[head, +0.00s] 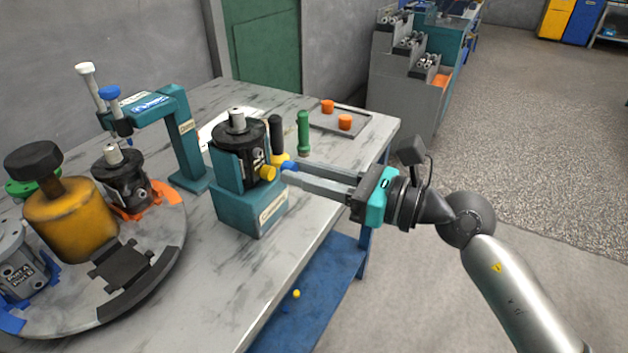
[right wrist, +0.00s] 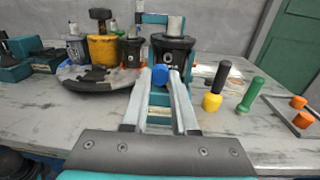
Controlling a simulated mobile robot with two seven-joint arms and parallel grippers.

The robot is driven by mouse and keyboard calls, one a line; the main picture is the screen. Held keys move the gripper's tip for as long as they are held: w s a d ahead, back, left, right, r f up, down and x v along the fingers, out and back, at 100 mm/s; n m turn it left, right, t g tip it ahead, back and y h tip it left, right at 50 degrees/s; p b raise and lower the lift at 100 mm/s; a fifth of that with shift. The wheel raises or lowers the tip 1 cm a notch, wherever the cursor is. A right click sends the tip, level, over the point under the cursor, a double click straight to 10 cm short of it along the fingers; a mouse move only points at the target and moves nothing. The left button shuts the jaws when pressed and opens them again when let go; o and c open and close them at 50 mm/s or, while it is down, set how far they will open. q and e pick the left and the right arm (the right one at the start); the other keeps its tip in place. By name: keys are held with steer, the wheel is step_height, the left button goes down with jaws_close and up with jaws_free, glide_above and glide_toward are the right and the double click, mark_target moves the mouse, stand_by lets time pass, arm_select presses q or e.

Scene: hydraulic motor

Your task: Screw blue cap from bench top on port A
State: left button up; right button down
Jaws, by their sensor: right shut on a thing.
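My right gripper (head: 286,172) is shut on the blue cap (head: 288,166), holding it in the air just right of the black motor (head: 225,140). In the right wrist view the blue cap (right wrist: 160,74) sits between the fingertips, in front of the motor (right wrist: 180,45). The motor stands upright in a teal fixture (head: 250,207) on the bench. A yellow cap (head: 267,173) sits on the side of the motor, close to the blue cap. I cannot tell whether the blue cap touches a port, nor read which port is A. My left gripper is not in view.
Black-and-yellow (head: 277,135) and green (head: 303,130) handled tools stand behind the gripper. A grey tray (head: 335,123) holds orange caps (head: 345,121). A teal press arm (head: 180,125) and a round turntable (head: 165,235) stand left. Small yellow and blue parts (head: 296,293) lie on the lower blue shelf.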

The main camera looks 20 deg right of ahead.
steer(key=shift+d+t, duration=0.3)
steer(key=shift+d, duration=0.2)
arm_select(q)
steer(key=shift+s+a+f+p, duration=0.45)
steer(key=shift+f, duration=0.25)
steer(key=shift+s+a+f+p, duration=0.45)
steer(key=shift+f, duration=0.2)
arm_select(e)
steer(key=shift+x, duration=2.65)
steer(key=shift+w+d, duration=0.1)
steer(key=shift+d, duration=0.05)
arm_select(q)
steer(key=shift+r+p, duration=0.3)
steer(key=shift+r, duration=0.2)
arm_select(e)
steer(key=shift+w+a, duration=0.2)
